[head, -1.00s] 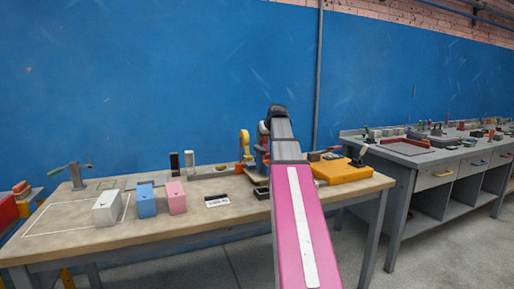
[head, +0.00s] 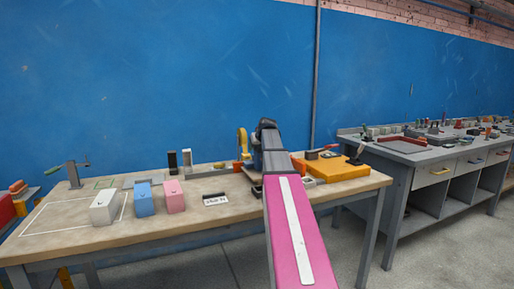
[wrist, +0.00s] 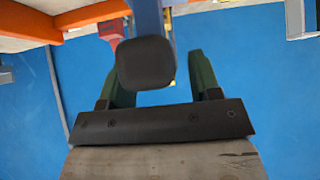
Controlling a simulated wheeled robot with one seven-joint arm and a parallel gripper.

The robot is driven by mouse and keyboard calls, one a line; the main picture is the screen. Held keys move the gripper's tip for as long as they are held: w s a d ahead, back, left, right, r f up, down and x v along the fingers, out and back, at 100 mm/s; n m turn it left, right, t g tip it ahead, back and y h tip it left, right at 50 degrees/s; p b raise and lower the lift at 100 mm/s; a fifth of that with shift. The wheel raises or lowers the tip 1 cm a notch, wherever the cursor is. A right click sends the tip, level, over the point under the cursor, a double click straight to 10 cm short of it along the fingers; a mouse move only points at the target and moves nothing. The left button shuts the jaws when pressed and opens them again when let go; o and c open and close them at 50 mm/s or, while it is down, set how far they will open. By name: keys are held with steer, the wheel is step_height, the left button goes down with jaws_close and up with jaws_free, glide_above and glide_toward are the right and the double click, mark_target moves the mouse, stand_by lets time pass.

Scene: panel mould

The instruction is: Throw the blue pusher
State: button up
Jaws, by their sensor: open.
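In the wrist view a blue bar (wrist: 148,18) comes down from the top edge, with a dark rounded block (wrist: 146,64) at its near end. The bar looks like the blue pusher. My gripper (wrist: 165,72) has its two green fingers spread apart. The dark block lies between them in the picture, closer to the left finger and overlapping it. I cannot tell whether they touch. In the head view my arm covers most of the fixture at the back of the table, and the blue pusher and my fingertips are not clearly visible there.
A yellow upright part (head: 242,143) stands just left of my arm. White (head: 103,207), blue (head: 144,198) and pink (head: 174,196) blocks stand on the wooden table (head: 70,238). An orange plate (head: 335,169) lies right of my arm. A red part (wrist: 112,32) shows near the left finger.

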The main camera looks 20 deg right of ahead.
jaws_close()
steer(key=a, duration=2)
steer(key=shift+s+a, duration=0.15)
steer(key=shift+s, duration=0.25)
jaws_free()
steer(key=shift+a, duration=0.15)
steer(key=v, duration=1)
steer(key=shift+s+r, duration=0.25)
